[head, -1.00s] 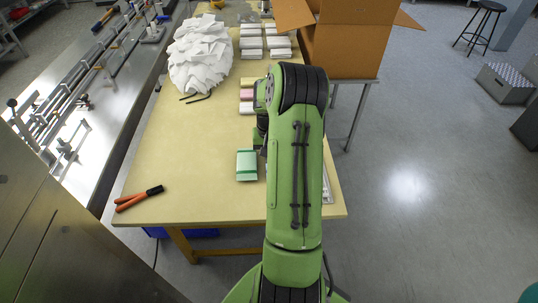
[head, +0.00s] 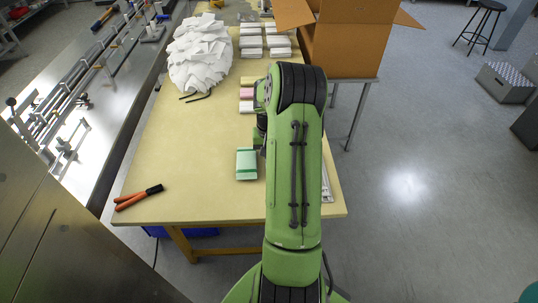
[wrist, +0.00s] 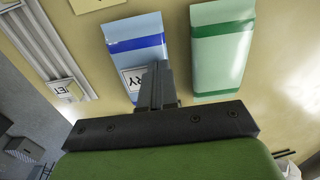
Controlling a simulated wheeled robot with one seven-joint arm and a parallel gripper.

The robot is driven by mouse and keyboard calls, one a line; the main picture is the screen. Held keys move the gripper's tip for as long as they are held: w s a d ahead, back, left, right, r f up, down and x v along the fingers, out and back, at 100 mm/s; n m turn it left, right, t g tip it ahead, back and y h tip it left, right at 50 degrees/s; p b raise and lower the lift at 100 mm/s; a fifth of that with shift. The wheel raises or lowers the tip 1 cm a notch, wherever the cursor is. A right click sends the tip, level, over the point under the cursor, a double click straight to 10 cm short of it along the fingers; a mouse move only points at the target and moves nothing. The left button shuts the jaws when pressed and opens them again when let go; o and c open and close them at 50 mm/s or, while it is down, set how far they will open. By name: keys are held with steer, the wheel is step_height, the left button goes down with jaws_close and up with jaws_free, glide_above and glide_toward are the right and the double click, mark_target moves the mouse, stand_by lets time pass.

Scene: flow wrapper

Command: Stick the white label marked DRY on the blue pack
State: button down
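The blue pack (wrist: 136,42) lies on the table in the wrist view, with a darker blue band across it. In the head view my arm hides it. My gripper (wrist: 158,78) is shut on the label's edge, over the near end of the pack. I cannot tell whether the label touches the pack or is just above it.
A green pack (wrist: 222,45) lies close right of the blue one; it also shows in the head view (head: 246,164). Another white label (wrist: 64,89), reading ET, is at left. Orange-handled pliers (head: 138,198) lie near the table's front left. The table's middle left is clear.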

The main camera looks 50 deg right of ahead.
stand_by(0.3)
steer(key=c, duration=1.4)
jaws_free()
steer(key=o, duration=0.5)
step_height(320, 180, up, 8)
steer(key=p, duration=0.6)
